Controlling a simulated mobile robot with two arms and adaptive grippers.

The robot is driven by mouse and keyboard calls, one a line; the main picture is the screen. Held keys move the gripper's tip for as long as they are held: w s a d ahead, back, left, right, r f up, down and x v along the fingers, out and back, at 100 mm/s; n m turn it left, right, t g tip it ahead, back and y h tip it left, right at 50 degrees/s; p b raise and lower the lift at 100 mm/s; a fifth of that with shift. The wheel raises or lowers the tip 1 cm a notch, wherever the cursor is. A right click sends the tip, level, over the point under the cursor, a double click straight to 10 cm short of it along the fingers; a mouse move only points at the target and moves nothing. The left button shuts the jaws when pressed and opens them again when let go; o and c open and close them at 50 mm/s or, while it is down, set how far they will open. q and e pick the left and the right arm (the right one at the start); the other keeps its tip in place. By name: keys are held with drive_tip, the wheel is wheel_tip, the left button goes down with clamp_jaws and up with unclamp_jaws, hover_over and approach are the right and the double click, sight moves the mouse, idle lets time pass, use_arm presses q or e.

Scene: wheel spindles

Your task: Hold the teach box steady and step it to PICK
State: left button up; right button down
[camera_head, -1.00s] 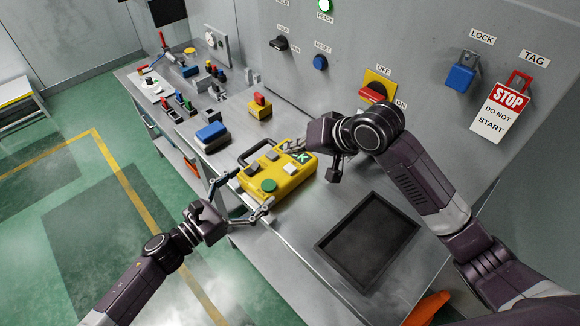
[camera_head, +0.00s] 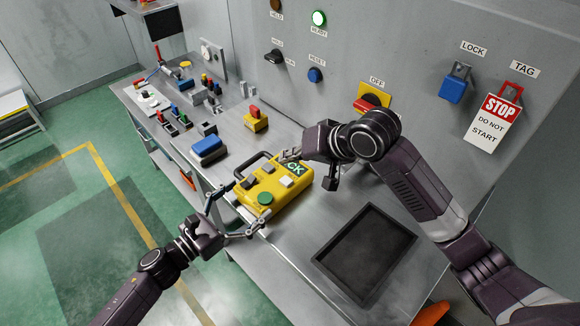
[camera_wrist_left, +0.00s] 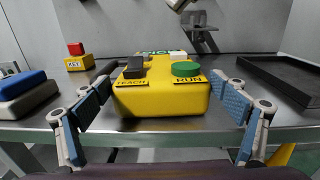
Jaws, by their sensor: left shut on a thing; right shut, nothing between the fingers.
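The yellow teach box (camera_head: 277,198) lies on the bench near its front edge.
A black tray (camera_head: 321,262) lies right of the box. A blue-topped box (camera_head: 207,149) and a yellow box with a red knob (camera_head: 256,121) stand behind left. The panel behind carries a rotary OFF switch (camera_head: 372,103), a blue lock (camera_head: 455,85) and a STOP tag (camera_head: 495,118).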

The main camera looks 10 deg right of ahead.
idle(0.9)
use_arm(q)
drive_tip(key=o, duration=1.8)
drive_tip(key=v, duration=1.2)
drive_tip(key=shift+r, duration=0.1)
drive_tip(key=shift+a, duration=0.1)
